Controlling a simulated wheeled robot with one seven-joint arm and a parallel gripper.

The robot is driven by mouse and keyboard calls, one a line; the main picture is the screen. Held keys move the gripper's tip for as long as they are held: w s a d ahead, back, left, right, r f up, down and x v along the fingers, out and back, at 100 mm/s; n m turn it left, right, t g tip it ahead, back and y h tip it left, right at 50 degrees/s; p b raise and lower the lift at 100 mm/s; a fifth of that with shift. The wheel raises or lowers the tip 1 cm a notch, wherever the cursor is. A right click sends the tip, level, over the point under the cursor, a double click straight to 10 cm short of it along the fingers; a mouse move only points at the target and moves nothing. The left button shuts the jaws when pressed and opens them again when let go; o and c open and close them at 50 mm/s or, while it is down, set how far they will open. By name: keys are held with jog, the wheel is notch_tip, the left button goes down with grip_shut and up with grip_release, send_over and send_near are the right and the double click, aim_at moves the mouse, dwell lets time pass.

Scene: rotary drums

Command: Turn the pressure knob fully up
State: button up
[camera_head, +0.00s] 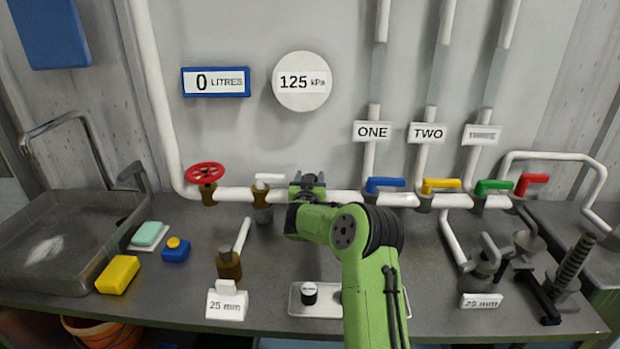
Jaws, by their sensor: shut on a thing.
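My gripper (307,181), dark at the end of my green arm, is at the white pipe below the round gauge. It is shut on the pressure knob, which is mostly hidden behind the gripper and wrist. I cannot tell the knob's angle. The round white gauge (300,82) on the wall reads 125 kPa. To its left, a blue-framed display (215,82) reads 0 LITRES.
A red handwheel (205,173) and a white lever (269,179) sit left of my gripper. Blue (385,184), yellow (441,185), green (494,187) and red (531,182) levers line the pipe to the right. A tray (310,311) lies in front, partly behind my arm.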

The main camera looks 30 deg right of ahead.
jog(key=m+g+h+b, duration=0.2)
jog(key=b, duration=0.1)
jog(key=shift+w+a+f+h, duration=0.1)
jog(key=shift+a+f+h, duration=0.05)
jog(key=shift+h, duration=0.25)
jog(key=shift+m+g+h+b, duration=0.5)
jog(key=shift+m+g+b, duration=0.2)
jog(key=shift+g+b, duration=0.2)
jog(key=shift+g, duration=0.3)
jog(key=o, duration=0.9)
jog(key=shift+o, duration=0.2)
jog(key=b+v, duration=0.2)
jog(key=v, duration=1.3)
jog(key=shift+s+a+b, duration=0.2)
jog(key=shift+a+b, duration=0.05)
jog(key=shift+b, duration=0.05)
